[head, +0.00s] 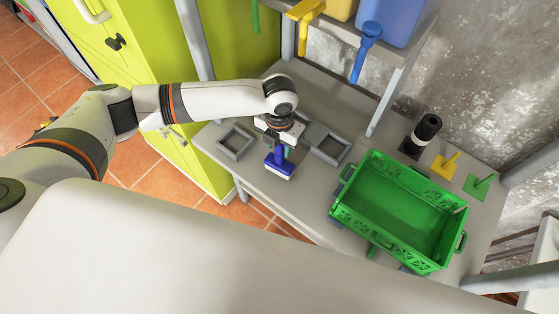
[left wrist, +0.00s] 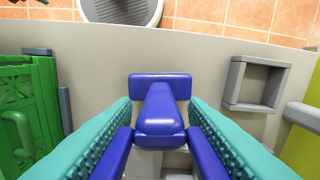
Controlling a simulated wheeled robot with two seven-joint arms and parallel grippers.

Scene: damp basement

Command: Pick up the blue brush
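The blue brush (head: 279,163) stands upright near the front edge of the grey table, with a pale strip at its lower end. I cannot tell whether it rests on the table. My left gripper (head: 283,148) points down over it, with a teal finger beside its handle. In the left wrist view the brush (left wrist: 160,108) lies centred between the two teal ribbed fingers of the left gripper (left wrist: 160,104). The fingers flank the handle closely on both sides. Whether they press on it cannot be made out. My right gripper is not in view.
A green crate (head: 345,206) stands to the right on the table. Grey square trays (head: 236,155) lie near the gripper. Tools hang from the shelf above. A lime cabinet (head: 150,60) is left.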

